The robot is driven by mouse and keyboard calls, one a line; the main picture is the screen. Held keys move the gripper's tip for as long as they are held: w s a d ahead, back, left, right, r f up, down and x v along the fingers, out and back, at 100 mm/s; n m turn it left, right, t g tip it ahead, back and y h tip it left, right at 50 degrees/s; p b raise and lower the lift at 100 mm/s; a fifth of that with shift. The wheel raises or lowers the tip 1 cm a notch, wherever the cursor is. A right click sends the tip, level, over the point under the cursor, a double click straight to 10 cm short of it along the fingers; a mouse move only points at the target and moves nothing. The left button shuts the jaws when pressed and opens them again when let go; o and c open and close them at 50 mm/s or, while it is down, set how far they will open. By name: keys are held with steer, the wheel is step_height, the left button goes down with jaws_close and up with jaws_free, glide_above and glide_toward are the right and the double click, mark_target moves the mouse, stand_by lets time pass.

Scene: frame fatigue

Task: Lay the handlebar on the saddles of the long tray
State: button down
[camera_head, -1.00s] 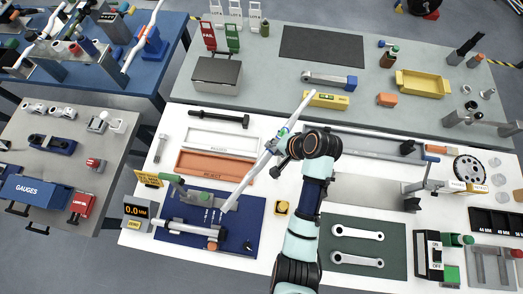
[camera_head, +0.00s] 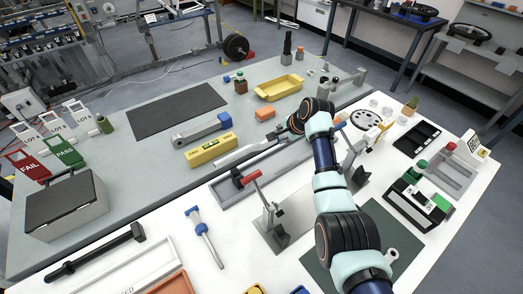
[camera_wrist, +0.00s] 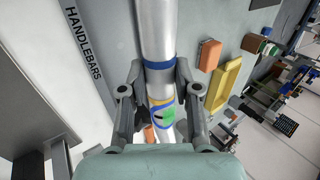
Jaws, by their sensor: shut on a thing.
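The handlebar is a silver tube with a blue band and a green and yellow label. In the wrist view the handlebar (camera_wrist: 155,30) runs between the fingers of my gripper (camera_wrist: 159,72), which is shut on it. In the head view the handlebar (camera_head: 245,153) reaches left from my gripper (camera_head: 296,124), along the back side of the long grey tray (camera_head: 226,196). Its far part is hidden by my arm. A strip lettered HANDLEBARS (camera_wrist: 84,42) runs left of the bar in the wrist view, roughly along it. The saddles cannot be made out, nor whether the bar touches anything.
An orange block (camera_head: 264,113) and yellow tray (camera_head: 279,88) are farther back. A spoked disc (camera_head: 366,119) is right of my arm.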

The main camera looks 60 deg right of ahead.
steer(key=shift+r+p, duration=0.25)
steer(key=shift+p, duration=0.25)
steer(key=shift+f+b, duration=2.4)
steer(key=shift+f, duration=2.1)
steer(key=shift+f+b, duration=0.4)
steer(key=shift+f, duration=0.25)
steer(key=c, duration=0.7)
jaws_free()
steer(key=shift+c, duration=0.2)
steer(key=v, duration=1.2)
steer(key=shift+w, duration=0.1)
steer(key=shift+r, duration=0.1)
